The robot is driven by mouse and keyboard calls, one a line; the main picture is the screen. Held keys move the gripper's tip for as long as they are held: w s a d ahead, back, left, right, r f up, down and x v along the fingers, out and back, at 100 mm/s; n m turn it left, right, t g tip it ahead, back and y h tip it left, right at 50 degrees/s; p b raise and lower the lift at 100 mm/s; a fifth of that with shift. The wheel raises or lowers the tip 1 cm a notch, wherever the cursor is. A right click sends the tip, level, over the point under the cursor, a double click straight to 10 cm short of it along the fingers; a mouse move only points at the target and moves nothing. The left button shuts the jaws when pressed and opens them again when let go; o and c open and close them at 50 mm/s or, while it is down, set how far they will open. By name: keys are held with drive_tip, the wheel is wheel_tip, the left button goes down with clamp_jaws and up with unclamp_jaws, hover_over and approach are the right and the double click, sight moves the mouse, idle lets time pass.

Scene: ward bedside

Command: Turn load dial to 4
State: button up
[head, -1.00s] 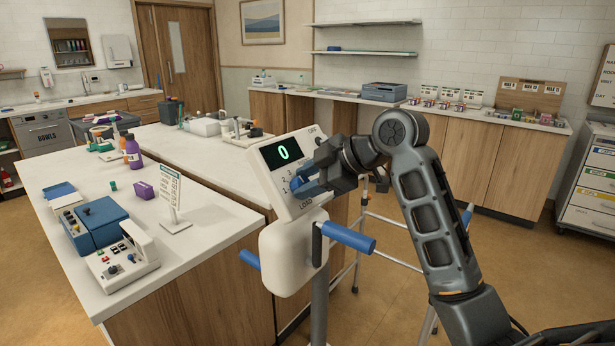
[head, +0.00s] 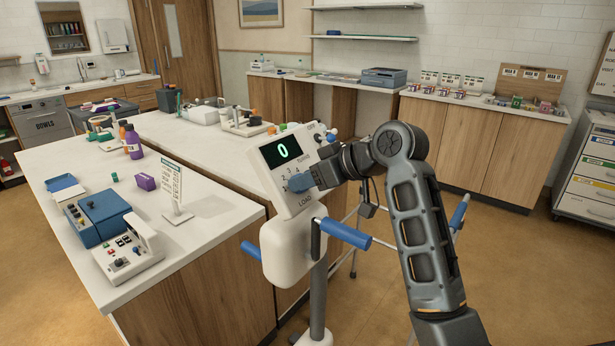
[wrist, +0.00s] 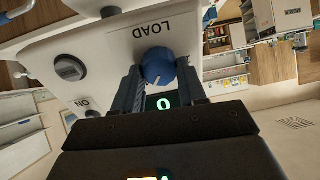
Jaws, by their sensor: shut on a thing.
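The load dial (wrist: 158,64) is a round blue knob with a white pointer mark, beside the word LOAD on a white console (head: 268,173). My gripper (wrist: 160,82) is shut on the dial, one finger on each side of it. In the head view the dial (head: 299,184) shows as blue at the tip of my gripper (head: 312,180), which hides part of it. Small numbers are printed around the dial, some covered by my gripper. The green display (head: 283,151) reads 0. In the wrist view the pointer mark points toward the picture bottom.
A second, dark knob (wrist: 70,67) sits near the word ON on the console. Blue handles (head: 346,234) stick out below the console. A white counter (head: 105,175) with a blue device, a sign and bottles stands left. Open floor lies at the right.

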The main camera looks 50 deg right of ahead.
drive_tip(key=shift+f+m, duration=0.15)
drive_tip(key=shift+m, duration=0.35)
drive_tip(key=o, duration=1)
drive_tip(key=shift+o, duration=0.2)
drive_tip(key=shift+s, duration=0.1)
drive_tip(key=b+v, duration=0.1)
drive_tip(key=v, duration=0.6)
drive_tip(key=shift+s+r, duration=0.3)
